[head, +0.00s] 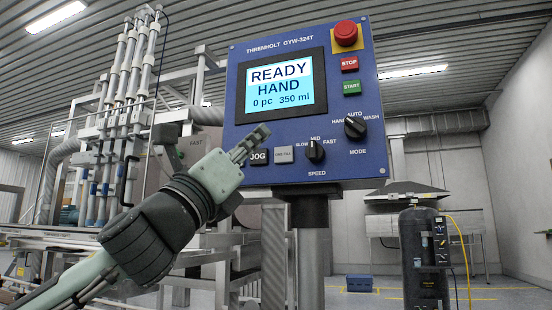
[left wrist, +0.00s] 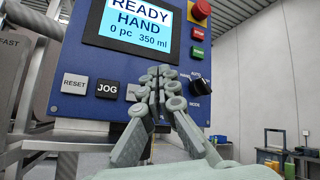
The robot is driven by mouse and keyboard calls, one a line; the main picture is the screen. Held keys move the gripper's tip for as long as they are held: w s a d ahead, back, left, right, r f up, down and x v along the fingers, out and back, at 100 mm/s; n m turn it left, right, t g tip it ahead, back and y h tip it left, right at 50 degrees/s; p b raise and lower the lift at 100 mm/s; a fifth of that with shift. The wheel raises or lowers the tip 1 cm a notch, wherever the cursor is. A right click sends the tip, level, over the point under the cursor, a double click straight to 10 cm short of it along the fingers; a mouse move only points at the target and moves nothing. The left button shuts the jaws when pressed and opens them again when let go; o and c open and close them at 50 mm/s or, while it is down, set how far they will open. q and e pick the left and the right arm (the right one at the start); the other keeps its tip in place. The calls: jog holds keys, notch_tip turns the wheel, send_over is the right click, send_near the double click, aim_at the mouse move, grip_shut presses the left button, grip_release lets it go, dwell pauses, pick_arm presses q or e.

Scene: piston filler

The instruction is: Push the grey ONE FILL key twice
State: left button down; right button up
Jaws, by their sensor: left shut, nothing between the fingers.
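The grey ONE FILL key (head: 284,155) sits on the lower part of the blue control panel (head: 345,95), between the black JOG key (head: 259,157) and the SPEED knob (head: 314,150). My left gripper (head: 262,132) is shut and empty. In the head view its fingertips are just up and left of the grey key, over the panel's lower left part. In the left wrist view the shut fingers (left wrist: 165,72) cover much of the area right of JOG, and only a grey edge of the key (left wrist: 133,92) shows. I cannot tell the gap to the panel. My right gripper is not in view.
The display (head: 281,86) reads READY, HAND, 0 pc, 350 ml. A red emergency button (head: 346,33), a STOP key (head: 349,63), a START key (head: 351,87) and a MODE knob (head: 355,127) are on the panel. A RESET key (left wrist: 74,83) is left of JOG.

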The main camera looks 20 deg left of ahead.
aim_at(274, 152)
pick_arm(q)
jog(key=shift+d, duration=0.1)
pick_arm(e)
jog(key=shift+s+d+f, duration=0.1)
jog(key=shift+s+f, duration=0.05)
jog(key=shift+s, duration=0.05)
pick_arm(q)
jog(key=w, duration=0.7)
jog(key=shift+w+d+b, duration=0.1)
jog(key=shift+w+b, duration=0.15)
jog(key=shift+b, duration=0.05)
jog(key=shift+w, duration=0.6)
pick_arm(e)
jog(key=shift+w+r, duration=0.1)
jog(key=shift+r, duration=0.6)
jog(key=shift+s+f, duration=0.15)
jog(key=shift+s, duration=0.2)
pick_arm(q)
jog(key=shift+w, duration=0.2)
